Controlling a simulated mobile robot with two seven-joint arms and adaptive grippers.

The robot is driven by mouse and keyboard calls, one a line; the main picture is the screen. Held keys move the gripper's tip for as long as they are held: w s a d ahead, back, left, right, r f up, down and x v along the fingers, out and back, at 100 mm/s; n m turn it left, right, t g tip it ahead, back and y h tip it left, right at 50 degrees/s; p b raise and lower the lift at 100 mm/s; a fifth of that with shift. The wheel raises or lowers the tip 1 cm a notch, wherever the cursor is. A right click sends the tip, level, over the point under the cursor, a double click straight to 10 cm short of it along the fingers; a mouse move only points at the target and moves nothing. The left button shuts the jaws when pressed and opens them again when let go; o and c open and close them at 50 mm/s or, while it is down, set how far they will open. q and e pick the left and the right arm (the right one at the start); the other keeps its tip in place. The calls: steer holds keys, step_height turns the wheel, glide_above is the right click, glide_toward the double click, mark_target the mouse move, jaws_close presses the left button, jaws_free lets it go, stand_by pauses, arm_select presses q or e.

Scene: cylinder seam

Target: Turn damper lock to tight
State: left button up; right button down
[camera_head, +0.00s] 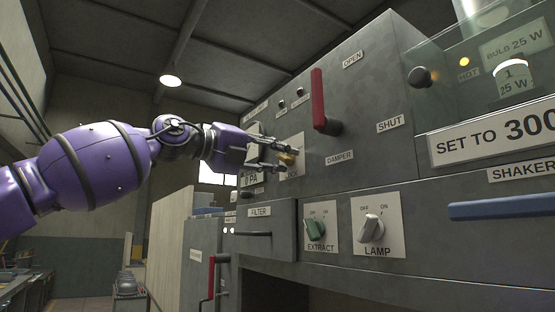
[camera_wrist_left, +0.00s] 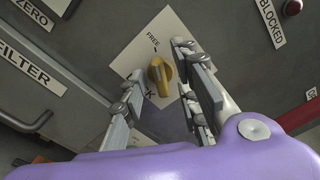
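The damper lock is a small yellow knob (camera_wrist_left: 160,72) on a white square plate (camera_wrist_left: 180,30) marked FREE, fixed to the grey cabinet front. In the head view the knob (camera_head: 287,158) shows partly between the fingertips. My left gripper (camera_wrist_left: 155,82) is open, with one finger on each side of the knob; I cannot tell whether either finger touches it. It also shows in the head view (camera_head: 284,157). My right gripper is in neither view.
A red damper handle (camera_head: 318,98) points up to the right of the plate, near OPEN and SHUT labels. Below are a green EXTRACT knob (camera_head: 315,229) and a white LAMP knob (camera_head: 371,228). A blue bar handle (camera_head: 500,208) sticks out at the right.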

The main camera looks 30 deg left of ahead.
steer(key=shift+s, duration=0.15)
arm_select(q)
steer(key=shift+s, duration=0.1)
jaws_close()
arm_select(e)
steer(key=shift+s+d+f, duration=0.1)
